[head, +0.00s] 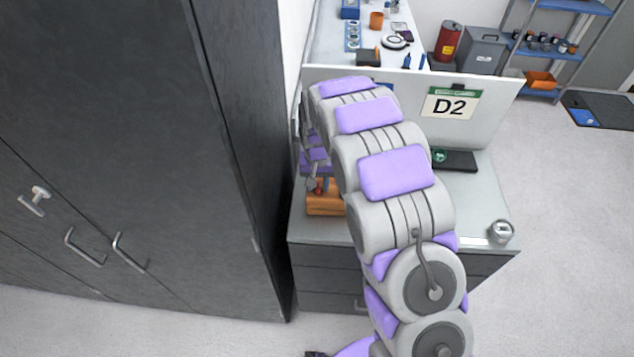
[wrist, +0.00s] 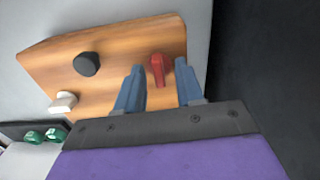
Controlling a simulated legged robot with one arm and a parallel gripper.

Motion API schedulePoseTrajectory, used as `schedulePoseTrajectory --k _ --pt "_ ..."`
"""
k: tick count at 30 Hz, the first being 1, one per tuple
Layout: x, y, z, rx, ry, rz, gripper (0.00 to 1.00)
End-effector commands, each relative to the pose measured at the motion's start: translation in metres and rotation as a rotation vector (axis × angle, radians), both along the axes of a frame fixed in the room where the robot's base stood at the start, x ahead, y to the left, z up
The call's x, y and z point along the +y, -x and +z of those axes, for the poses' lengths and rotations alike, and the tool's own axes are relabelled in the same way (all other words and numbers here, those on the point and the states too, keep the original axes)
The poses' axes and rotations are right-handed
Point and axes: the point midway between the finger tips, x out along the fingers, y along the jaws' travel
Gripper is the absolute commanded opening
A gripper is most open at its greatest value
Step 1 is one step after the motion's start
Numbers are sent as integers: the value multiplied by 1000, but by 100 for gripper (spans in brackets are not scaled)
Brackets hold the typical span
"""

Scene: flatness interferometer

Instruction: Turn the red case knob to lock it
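The red case knob (wrist: 157,70) is on a wooden case (wrist: 120,60) in the wrist view, near the case's right side. My gripper (wrist: 160,85) is open, with one blue finger on each side of the red knob. I see gaps between the fingers and the knob, and cannot tell how deep the fingertips reach. In the head view the orange-brown wooden case (head: 324,203) stands on the bench at its left end. My arm hides part of the case and the bench there, and a small red spot shows just above the case.
A black knob (wrist: 87,64) and a white block-like part (wrist: 63,102) are also on the case. A dark cabinet (head: 130,150) stands close on the left. An upright panel marked D2 (head: 480,110) backs the bench (head: 475,205). A small grey gauge (head: 501,231) sits at its right front.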

Motion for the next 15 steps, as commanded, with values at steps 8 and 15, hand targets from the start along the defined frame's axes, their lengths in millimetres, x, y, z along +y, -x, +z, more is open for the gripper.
schedulePoseTrajectory --k 8,15 --pt "0 -1 36 -3 0 0 37" --pt "2 -2 90 -7 -1 1 37"
